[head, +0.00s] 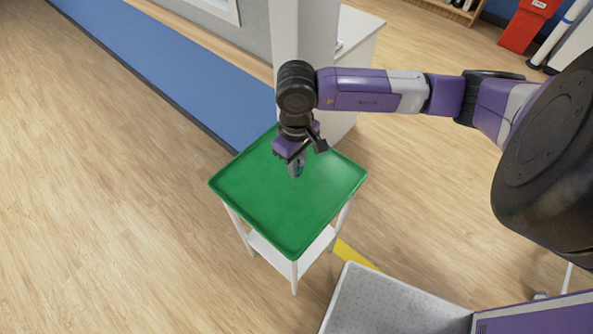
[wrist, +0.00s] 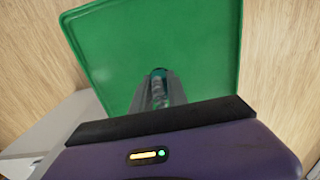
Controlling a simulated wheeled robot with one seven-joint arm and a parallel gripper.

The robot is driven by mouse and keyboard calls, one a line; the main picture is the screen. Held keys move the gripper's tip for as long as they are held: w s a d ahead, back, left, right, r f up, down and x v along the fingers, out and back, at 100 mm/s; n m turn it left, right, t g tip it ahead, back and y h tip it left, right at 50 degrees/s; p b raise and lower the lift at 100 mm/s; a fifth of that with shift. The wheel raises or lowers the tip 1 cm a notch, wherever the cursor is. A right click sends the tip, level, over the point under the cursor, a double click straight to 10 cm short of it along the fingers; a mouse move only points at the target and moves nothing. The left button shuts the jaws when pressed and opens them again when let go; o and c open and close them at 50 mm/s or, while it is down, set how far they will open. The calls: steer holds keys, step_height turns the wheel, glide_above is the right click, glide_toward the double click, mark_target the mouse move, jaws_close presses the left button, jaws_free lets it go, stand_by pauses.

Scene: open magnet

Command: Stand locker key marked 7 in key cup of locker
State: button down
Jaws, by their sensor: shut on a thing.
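My gripper (head: 297,168) points down over the green tray top of a small white stand. It is shut on a small teal thing (wrist: 158,73), seen at the fingertips in the wrist view. This may be the locker key, but the fingers hide most of it and I can read no 7. The green tray (head: 275,225) is otherwise bare where I see it; it also shows in the wrist view (wrist: 205,60). I cannot tell whether the held thing touches the tray. I cannot make out a key cup or a locker for certain.
A pale upright panel (head: 300,35) and a white cabinet (head: 358,42) stand behind the tray stand, partly hidden by my arm. A blue strip (head: 170,75) runs along the wall. A red box (head: 527,25) is at the far right. The wooden floor at left is clear.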

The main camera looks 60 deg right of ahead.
steer(key=shift+f+p, duration=0.3)
steer(key=shift+f, duration=2.3)
steer(key=shift+f, duration=0.15)
steer(key=c, duration=1.3)
jaws_free()
